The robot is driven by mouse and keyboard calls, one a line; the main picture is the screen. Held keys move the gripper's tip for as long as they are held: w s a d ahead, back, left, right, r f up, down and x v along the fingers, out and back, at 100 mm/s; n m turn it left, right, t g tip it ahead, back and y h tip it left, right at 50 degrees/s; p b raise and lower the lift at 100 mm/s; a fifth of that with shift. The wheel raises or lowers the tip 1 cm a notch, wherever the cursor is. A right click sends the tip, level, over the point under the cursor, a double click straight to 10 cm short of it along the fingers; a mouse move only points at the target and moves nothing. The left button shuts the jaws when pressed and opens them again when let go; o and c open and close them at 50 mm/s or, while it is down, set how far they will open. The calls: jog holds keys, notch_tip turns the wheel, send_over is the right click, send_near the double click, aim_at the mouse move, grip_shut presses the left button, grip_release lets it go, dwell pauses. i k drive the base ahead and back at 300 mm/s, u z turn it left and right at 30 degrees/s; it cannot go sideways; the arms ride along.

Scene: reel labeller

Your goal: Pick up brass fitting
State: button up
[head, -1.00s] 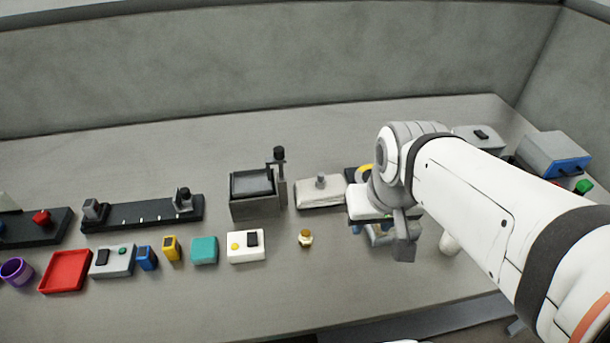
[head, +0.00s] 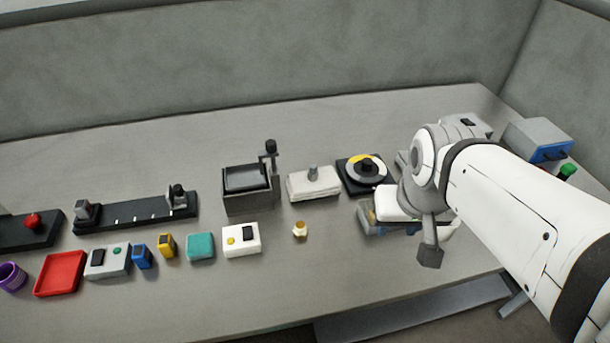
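The brass fitting (head: 300,229) is a small gold-coloured piece standing on the grey bench in the head view, just right of a white box with a yellow button. My gripper (head: 431,256) is to the right of the fitting and apart from it, near the front right part of the bench. Its fingers are seen from behind and partly hidden by the wrist, so I cannot see whether they are open or shut.
A white block with a knob (head: 314,182) and a black-yellow dial (head: 364,172) stand behind the fitting. The white button box (head: 241,240) is close on its left. The bench (head: 330,275) is clear in front of the fitting.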

aim_at(300, 231)
jog(key=z, duration=0.05)
jog(key=k, duration=0.9)
jog(key=u, duration=0.4)
jog(key=i, duration=1)
jog(key=u, duration=0.05)
